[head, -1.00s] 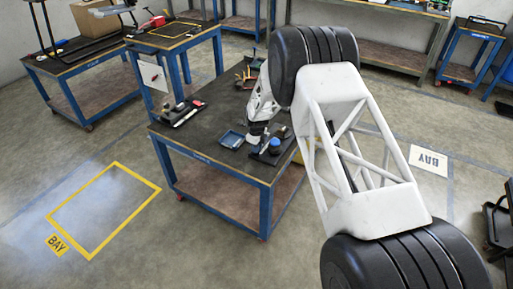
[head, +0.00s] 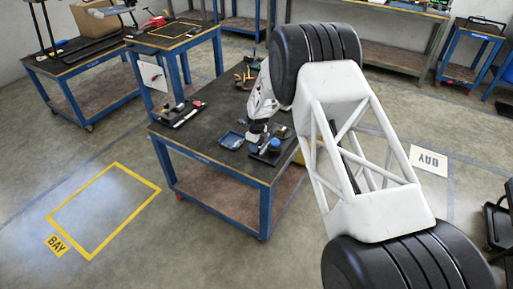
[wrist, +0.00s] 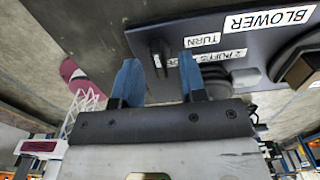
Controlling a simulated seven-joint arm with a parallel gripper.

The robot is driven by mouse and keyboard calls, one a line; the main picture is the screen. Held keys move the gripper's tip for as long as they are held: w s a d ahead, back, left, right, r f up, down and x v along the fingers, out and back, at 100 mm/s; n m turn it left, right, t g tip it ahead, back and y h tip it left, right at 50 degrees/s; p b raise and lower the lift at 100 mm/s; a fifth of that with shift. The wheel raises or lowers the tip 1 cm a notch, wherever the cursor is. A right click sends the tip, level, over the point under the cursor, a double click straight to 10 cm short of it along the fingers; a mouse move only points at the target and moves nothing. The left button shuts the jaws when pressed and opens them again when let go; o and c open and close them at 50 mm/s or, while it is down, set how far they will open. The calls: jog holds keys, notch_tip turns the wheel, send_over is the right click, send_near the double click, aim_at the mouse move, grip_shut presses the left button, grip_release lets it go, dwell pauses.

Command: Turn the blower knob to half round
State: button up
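In the wrist view, a dark grey-blue panel (wrist: 225,50) carries white labels reading BLOWER (wrist: 268,18) and TURN (wrist: 202,40). A small black knob (wrist: 160,54) stands on the panel beside the TURN label. My gripper (wrist: 158,62) is open, with its blue fingertips on either side of the knob. A gap shows between the knob and each finger, so no grip shows. In the head view, the panel (head: 263,157) sits at the table's right front part, and my gripper (head: 256,137) is down by it. The knob is too small to make out there.
A round dark part (wrist: 297,65) stands on the panel, right of the gripper. Open floor lies left of the table.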

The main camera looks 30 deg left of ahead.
jog(key=shift+r, duration=3.3)
